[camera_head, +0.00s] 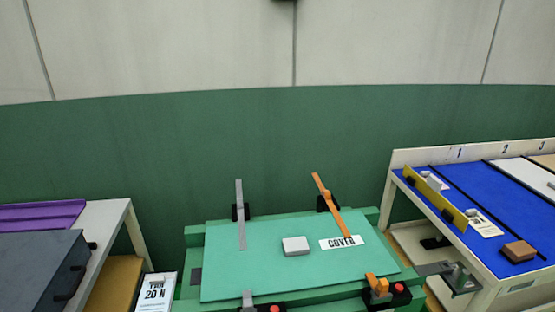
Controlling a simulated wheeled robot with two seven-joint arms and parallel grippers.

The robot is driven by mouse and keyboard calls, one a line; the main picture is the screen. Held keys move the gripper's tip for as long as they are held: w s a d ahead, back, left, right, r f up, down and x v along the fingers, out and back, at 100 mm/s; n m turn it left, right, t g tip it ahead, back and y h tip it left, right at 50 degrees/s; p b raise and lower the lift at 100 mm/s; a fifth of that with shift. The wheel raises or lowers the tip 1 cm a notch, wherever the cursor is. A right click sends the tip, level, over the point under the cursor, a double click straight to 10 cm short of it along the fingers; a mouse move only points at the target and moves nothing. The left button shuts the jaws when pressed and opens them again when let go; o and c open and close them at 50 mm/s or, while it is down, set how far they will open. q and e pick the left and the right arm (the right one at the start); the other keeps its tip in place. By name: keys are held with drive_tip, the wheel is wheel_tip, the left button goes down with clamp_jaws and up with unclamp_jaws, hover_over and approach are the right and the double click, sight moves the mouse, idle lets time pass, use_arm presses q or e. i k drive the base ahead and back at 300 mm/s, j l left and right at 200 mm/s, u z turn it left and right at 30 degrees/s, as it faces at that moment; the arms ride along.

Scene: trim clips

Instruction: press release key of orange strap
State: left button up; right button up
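The orange strap (335,212) rises from a black mount at the back right of a green cover panel (225,283). It is tilted, one end in the air and the other reaching down by the white COVER label (341,242). An orange buckle (378,285) sits at the panel's front right, with a red key (398,289) beside it. A grey strap (240,215) stands at the back left. Its grey buckle (248,301) and another red key (275,309) are at the front, partly cut off. Neither of my grippers can be made out.
A pale block (296,246) lies on the panel. At right, a blue-topped table (470,190) holds a yellow bar (435,196) and a brown block (519,251). At left are a dark case (38,270), a purple tray (40,216) and a "20 N" sign (156,293).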

sight(399, 289)
drive_tip(key=z, duration=1.05)
